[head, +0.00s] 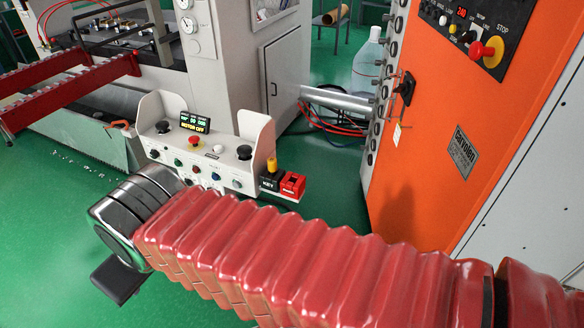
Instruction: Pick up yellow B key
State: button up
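A small yellow piece (271,165), likely the yellow B key, stands upright on a black block marked KEY (270,182). The block sits at the right end of the white control panel (205,165); no letter B is readable. My arm in its red bellows crosses the foreground and ends in a metal wrist at the left. Below the wrist a dark flat part (118,283) shows, which seems to belong to my gripper. The fingers cannot be made out, nor whether they hold anything. The wrist is left of and nearer than the yellow piece, apart from it.
A red block (292,185) sits right beside the black one. The panel carries joysticks, buttons and a lit display (195,122). An orange cabinet (480,110) stands at right, with a black handle and hanging tag. Red rails (65,85) jut in at left. Green floor lies between.

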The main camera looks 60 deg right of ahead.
aim_at(272, 162)
jog(key=z, duration=1.1)
jog(key=i, duration=1)
jog(key=z, duration=0.05)
